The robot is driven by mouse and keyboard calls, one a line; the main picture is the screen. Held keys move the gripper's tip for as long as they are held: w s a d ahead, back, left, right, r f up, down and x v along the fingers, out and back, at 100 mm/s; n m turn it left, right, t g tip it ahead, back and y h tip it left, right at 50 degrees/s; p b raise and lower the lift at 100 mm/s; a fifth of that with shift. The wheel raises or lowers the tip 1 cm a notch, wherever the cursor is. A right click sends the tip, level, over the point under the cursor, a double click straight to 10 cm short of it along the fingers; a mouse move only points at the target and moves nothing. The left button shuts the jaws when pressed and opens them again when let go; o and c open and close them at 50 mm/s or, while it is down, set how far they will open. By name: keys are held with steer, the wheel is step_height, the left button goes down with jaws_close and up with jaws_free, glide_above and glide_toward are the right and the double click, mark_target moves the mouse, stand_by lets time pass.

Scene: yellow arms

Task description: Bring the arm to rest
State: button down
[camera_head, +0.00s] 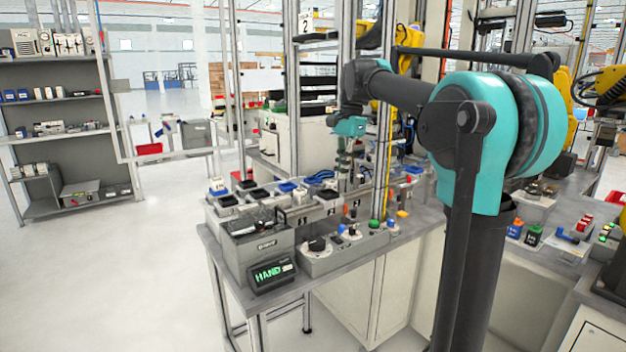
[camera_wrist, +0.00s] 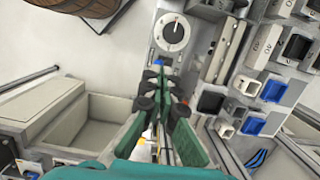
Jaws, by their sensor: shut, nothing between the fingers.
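My arm (camera_head: 482,135), teal and dark grey, rises at the right of the head view and reaches left over a grey workbench (camera_head: 222,240). My gripper (camera_head: 343,182) points down over the bench among the control boxes. In the wrist view my gripper (camera_wrist: 163,72) has its green fingers with black joints close together. It is shut and holds nothing. A dial knob on a light panel (camera_wrist: 173,32) lies beyond the fingertips. I cannot tell the exact gap between the fingertips and the bench equipment.
A box with a "HAND" display (camera_head: 272,276) stands at the bench's front corner. A panel with knobs and buttons (camera_head: 345,252) is beside it. A yellow post (camera_head: 382,165) stands close right of my gripper. A grey shelf (camera_head: 65,130) is far left; the floor before it is clear.

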steer(key=s+d+f+n+t, duration=0.1)
steer(key=s+d+f+n, duration=0.2)
steer(key=s+f, duration=0.5)
steer(key=s+d+f+n+t+h, duration=0.1)
steer(key=s+d+f+n, duration=0.3)
steer(key=s+f, duration=0.4)
steer(key=s+d+f+n+t, duration=0.3)
steer(key=s+f, duration=0.5)
steer(key=f, duration=1)
steer(key=shift+d+f+n+h, duration=0.3)
steer(key=shift+d+n, duration=0.1)
steer(key=shift+d, duration=0.15)
